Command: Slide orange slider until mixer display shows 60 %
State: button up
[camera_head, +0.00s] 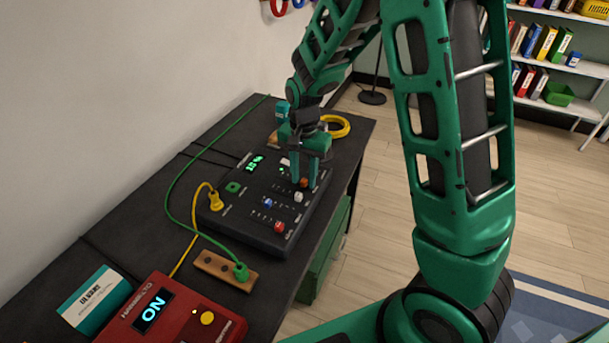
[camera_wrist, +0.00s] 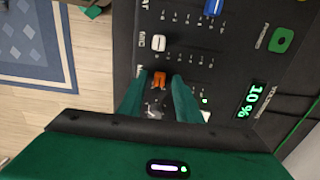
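The black mixer (camera_head: 262,222) lies on the dark bench, with several coloured sliders. Its green display (camera_head: 255,163) also shows in the wrist view (camera_wrist: 252,101), where it appears to read 10 %. The orange slider (camera_head: 304,182) sits on the mixer's far right part, below my gripper (camera_head: 304,178). In the wrist view the orange slider (camera_wrist: 159,79) shows between the fingertips of my gripper (camera_wrist: 158,84), with a small gap on each side. My gripper is open around it and points down. The slider's lower part is hard to see.
A white slider (camera_wrist: 158,43) and a blue slider (camera_wrist: 213,7) stand near the orange one. A red slider (camera_head: 279,227) is at the near end. A green cable (camera_head: 176,184) runs along the bench. A red box (camera_head: 171,315) with an ON display stands in front.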

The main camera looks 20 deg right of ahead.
grip_shut()
jog(key=shift+w+a, duration=0.9)
jog(key=shift+w, duration=0.05)
jog(key=shift+o, duration=0.9)
grip_release()
notch_tip(320, 180, up, 11)
jog(key=shift+f, duration=0.15)
